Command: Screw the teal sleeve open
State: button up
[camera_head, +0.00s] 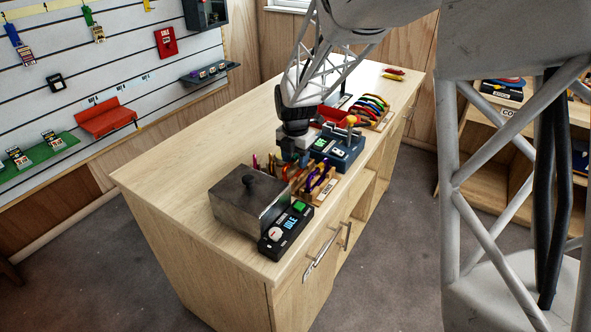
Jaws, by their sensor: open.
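My gripper (294,158) hangs from my lattice arm over the near part of the wooden counter, pointing down. It is open, but its fingertips are small and partly lost against the objects behind them. Just right of it is a dark blue device (345,157) with a small green panel and a yellow and red knob on top. Below and right of my gripper is a wooden rack of coloured carabiners (317,181), purple and orange among them. I cannot make out the teal sleeve; it is too small or hidden near my gripper.
A grey metal box (238,206) with a knobbed lid and a black control box (285,230) reading IDLE stand at the counter's near end. The counter's left side (185,165) is clear.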

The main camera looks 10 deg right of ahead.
jog(key=shift+f, duration=0.25)
jog(key=shift+w+a, duration=0.5)
jog(key=shift+a, duration=0.05)
dwell(0.9)
jog(key=shift+r, duration=1.45)
jog(key=shift+s+d, duration=0.1)
jog(key=shift+s+d, duration=0.4)
jog(key=shift+d, duration=0.05)
jog(key=shift+f, duration=0.2)
dwell(0.4)
jog(key=shift+s+a+f, duration=0.1)
jog(key=shift+f, duration=1.15)
